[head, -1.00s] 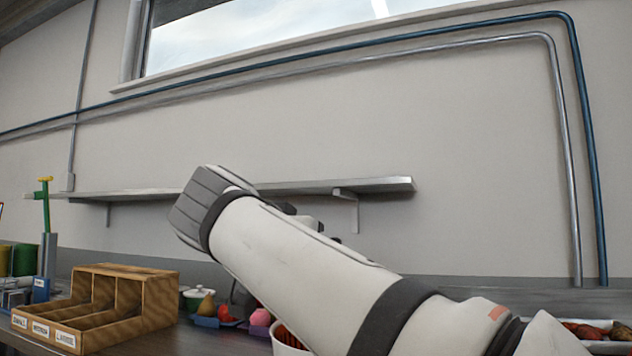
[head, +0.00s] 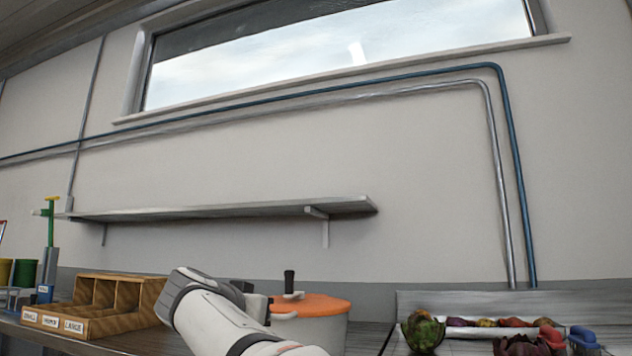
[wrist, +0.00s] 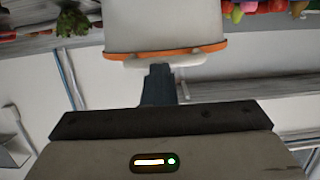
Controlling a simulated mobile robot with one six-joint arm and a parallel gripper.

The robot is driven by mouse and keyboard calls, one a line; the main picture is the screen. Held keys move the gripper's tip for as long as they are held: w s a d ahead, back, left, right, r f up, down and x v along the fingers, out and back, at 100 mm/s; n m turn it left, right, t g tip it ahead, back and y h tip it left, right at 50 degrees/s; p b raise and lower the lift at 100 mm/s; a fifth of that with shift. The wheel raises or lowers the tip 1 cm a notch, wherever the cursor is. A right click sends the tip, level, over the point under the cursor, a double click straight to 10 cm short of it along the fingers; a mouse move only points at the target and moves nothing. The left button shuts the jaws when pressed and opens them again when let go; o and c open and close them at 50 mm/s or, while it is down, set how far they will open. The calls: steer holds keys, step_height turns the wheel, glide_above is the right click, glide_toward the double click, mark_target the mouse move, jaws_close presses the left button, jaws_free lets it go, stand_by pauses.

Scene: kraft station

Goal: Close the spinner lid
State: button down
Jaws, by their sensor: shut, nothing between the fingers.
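In the wrist view, which is upside down, the tub (wrist: 165,25) and the orange lid edge (wrist: 185,51) are straight ahead, with a pale tab (wrist: 185,61) at the lid. My gripper (wrist: 158,70) is shut and empty, its tips close to that tab; contact is unclear. In the head view my arm reaches the lid's left side.
A wooden sorting box (head: 90,308) with labelled compartments stands left. Vegetables, including a green-and-red head (head: 423,332), lie to the right. A pale shelf (head: 230,210) hangs on the wall behind.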

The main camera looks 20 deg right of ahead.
steer(key=shift+w+a+f, duration=0.1)
steer(key=shift+w+f, duration=0.1)
steer(key=shift+f, duration=0.75)
step_height(320, 180, up, 5)
steer(key=s+p, duration=0.1)
steer(key=p, duration=0.2)
steer(key=s+a+f, duration=0.4)
steer(key=s+a, duration=0.2)
steer(key=s, duration=0.1)
steer(key=s+d+f+n+g+y+p, duration=0.25)
steer(key=s+d+n+g+p, duration=0.5)
steer(key=p, duration=1.05)
steer(key=s+d+r+g+y+p, duration=0.1)
steer(key=s+y+p, duration=0.5)
steer(key=s+p, duration=1.1)
steer(key=shift+s+d+g+y+p, duration=0.15)
steer(key=shift+d+g+y+p, duration=0.3)
steer(key=shift+d, duration=0.75)
